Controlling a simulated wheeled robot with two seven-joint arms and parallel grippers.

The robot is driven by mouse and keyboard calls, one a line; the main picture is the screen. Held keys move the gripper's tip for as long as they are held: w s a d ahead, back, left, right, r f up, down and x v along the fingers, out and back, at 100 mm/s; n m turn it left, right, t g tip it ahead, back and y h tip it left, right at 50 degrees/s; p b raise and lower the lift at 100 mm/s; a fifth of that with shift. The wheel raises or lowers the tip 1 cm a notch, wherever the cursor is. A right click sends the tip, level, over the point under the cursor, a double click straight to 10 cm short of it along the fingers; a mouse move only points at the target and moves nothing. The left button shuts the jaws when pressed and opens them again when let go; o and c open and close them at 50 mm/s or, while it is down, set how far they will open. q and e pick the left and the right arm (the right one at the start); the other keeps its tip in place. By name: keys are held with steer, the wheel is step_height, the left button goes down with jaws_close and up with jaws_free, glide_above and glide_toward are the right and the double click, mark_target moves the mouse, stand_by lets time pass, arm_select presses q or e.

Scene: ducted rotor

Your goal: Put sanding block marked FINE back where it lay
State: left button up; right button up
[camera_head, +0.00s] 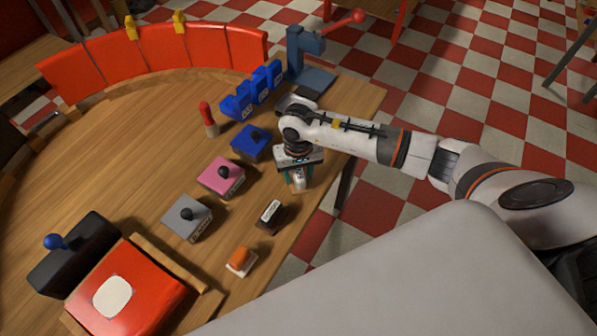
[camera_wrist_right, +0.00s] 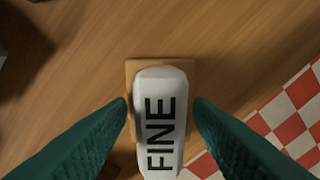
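The sanding block marked FINE (camera_wrist_right: 160,125) has a white grip with black lettering on a tan base (camera_wrist_right: 160,65). It lies below my right gripper (camera_wrist_right: 160,108), between the two teal fingers. Narrow gaps show between the fingers and the grip, so the gripper looks open around it. In the head view my right gripper (camera_head: 297,172) is low over the table's right edge, and the block's white end (camera_head: 299,181) shows between the fingers. Whether its base touches the wood is hard to tell. My left gripper is not in view.
A dark block with a white top (camera_head: 270,213) and an orange-topped block (camera_head: 240,261) lie nearer on the table (camera_head: 140,205). Grey (camera_head: 187,218), pink (camera_head: 221,177) and blue (camera_head: 250,142) knobbed blocks stand left of the gripper. The checkered floor lies beyond the table edge.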

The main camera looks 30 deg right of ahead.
mark_target(298, 171)
steer(key=shift+r, duration=0.3)
step_height(298, 171, up, 12)
steer(key=b, duration=0.3)
steer(key=shift+w+f, duration=0.1)
steer(key=shift+f, duration=0.05)
